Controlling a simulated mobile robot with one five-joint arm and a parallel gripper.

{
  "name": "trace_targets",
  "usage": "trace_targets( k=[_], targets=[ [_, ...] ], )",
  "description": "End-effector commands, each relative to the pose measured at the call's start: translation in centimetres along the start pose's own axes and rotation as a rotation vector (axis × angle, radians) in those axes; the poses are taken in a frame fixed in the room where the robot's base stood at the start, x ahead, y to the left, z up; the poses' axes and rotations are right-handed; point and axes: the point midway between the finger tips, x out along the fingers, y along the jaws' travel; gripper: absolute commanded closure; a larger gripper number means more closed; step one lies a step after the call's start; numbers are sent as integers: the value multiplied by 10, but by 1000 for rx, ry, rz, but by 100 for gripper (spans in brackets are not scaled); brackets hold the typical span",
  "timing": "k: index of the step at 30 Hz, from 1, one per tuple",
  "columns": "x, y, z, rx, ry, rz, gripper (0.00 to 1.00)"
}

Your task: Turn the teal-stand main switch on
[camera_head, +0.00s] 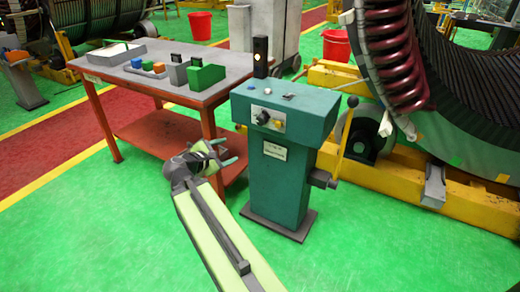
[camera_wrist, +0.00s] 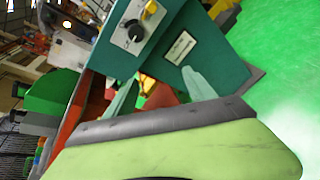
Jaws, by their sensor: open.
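The teal stand (camera_head: 280,165) stands upright on the green floor in the middle of the head view. Its front panel carries a black rotary knob (camera_head: 264,117) on a pale plate, with a yellow button (camera_head: 278,124) beside it. The knob (camera_wrist: 135,32) shows larger in the wrist view, at the top, with the yellow button (camera_wrist: 174,54) to its right. I cannot read the knob's setting. My gripper (camera_head: 231,151) is open and empty, left of the stand and lower than its panel. In the wrist view its fingers (camera_wrist: 160,95) point toward the stand without touching the knob.
A grey-topped table (camera_head: 140,75) with red legs and small coloured blocks stands left of the stand. A lever (camera_head: 347,125) rises at the stand's right side, near the large stator (camera_head: 450,90) on its yellow frame (camera_head: 390,180). The green floor in front is clear.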

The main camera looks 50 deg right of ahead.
Motion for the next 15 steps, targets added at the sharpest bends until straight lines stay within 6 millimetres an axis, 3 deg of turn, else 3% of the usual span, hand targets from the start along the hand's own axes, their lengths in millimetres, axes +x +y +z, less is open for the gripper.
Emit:
trace_targets(
  k=[1, 4, 9, 15],
  targets=[
    [22, -13, -9, -109, -71, 53, 37],
    [36, -6, 5, -303, -191, 129, 37],
    [41, 5, 19, -463, -290, 177, 37],
    [45, 9, 25, -475, -299, 179, 37]
  ],
)
